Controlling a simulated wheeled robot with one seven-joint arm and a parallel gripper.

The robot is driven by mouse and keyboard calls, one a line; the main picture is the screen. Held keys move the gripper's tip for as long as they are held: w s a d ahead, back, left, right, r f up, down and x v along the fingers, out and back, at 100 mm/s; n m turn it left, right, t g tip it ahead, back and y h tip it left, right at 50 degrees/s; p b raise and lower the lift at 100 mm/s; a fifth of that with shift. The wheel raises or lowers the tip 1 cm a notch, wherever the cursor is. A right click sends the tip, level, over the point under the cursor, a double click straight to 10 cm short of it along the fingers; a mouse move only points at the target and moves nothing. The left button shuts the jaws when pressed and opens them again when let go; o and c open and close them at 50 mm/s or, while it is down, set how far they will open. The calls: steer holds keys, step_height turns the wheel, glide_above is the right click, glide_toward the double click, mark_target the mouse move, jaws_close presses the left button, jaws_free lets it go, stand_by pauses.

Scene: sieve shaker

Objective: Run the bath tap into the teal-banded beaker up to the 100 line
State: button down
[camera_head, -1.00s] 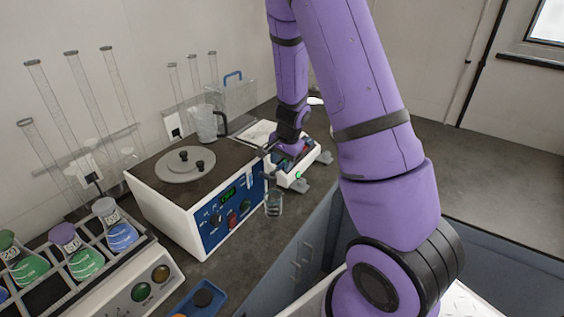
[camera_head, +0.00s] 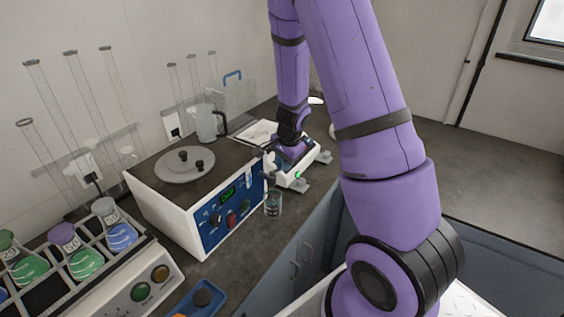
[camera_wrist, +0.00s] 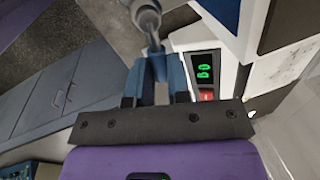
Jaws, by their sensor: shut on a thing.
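The bath (camera_head: 181,215) is a white box with a dark top, a round grey lid and a blue front panel with a green display. The teal-banded beaker (camera_head: 273,203) stands upright on the bench by the bath's right front corner. Its liquid level and lines are too small to read. My gripper (camera_head: 270,152) is beside the bath's right end, above and behind the beaker. In the wrist view my gripper (camera_wrist: 157,68) is shut on the stem of a grey, round-ended fitting, seemingly the bath tap (camera_wrist: 147,18). The beaker is not discernible there.
A white device (camera_head: 297,177) with a green light stands right of the bath, under my wrist. A clear jug (camera_head: 207,123) stands behind the bath. A flask rack (camera_head: 90,262) and a blue tray (camera_head: 198,300) are at the front left. Bench at the far right is clear.

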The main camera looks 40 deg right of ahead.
stand_by(0.3)
steer(key=c, duration=1.1)
jaws_free()
steer(key=shift+s, duration=0.1)
steer(key=r, duration=0.3)
steer(key=s+r, duration=0.1)
steer(key=r, duration=0.3)
steer(key=s+r, duration=0.1)
steer(key=r, duration=0.2)
steer(key=shift+d+r, duration=0.15)
steer(key=shift+r, duration=0.2)
